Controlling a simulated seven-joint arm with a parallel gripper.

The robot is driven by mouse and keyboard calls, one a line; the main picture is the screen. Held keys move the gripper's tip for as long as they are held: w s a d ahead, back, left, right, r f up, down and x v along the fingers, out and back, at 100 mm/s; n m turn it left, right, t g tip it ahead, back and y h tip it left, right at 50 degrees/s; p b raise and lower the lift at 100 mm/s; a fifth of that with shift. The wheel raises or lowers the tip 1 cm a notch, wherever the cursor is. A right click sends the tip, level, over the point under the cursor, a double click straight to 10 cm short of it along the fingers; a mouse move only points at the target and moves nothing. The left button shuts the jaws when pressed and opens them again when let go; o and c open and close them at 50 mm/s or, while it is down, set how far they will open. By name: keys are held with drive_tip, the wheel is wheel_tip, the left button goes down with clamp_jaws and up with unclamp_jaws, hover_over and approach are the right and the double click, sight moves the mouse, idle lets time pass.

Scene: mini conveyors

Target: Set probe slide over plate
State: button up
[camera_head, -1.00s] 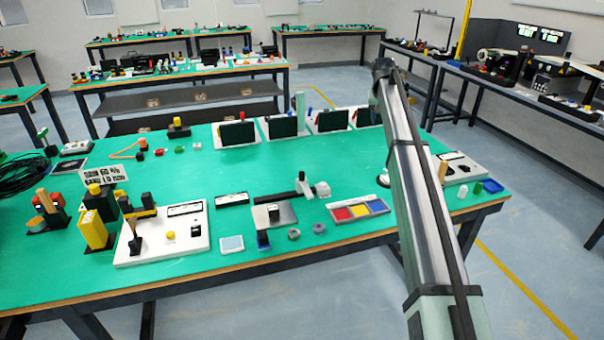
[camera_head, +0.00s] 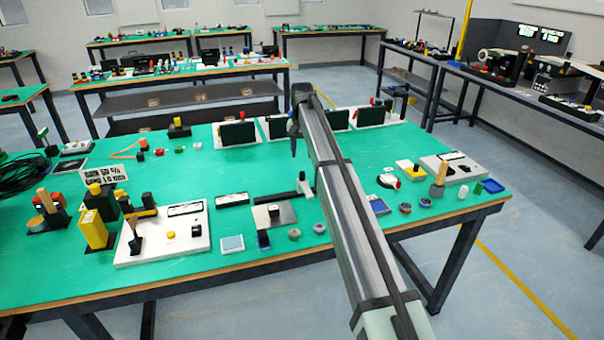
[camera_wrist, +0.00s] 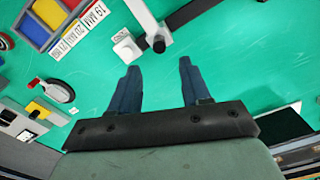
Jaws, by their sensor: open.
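My gripper (camera_head: 293,150) hangs above the middle of the green table, and its two dark fingers (camera_wrist: 160,78) are apart with nothing between them. A black rail with an upright white post (camera_head: 304,185), which looks like the probe slide, stands near the table's middle, close beside my arm. In the wrist view its white arm with a black round end (camera_wrist: 150,28) lies beyond the fingertips, apart from them. A flat grey plate (camera_head: 287,213) with a small black piece on it lies to the left of the post. The plate is not clearly visible in the wrist view.
A white panel with a yellow button (camera_head: 150,250) is at front left. Several black screens (camera_head: 238,134) stand along the back. A tray with coloured compartments (camera_wrist: 42,22) shows at the wrist view's upper left; my arm mostly covers it in the head view. Green surface left of my gripper is clear.

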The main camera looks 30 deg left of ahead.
sight(302, 172)
wheel_tip(302, 172, down, 9)
drive_tip(key=shift+f, duration=0.2)
idle(0.3)
drive_tip(key=shift+c, duration=0.5)
clamp_jaws()
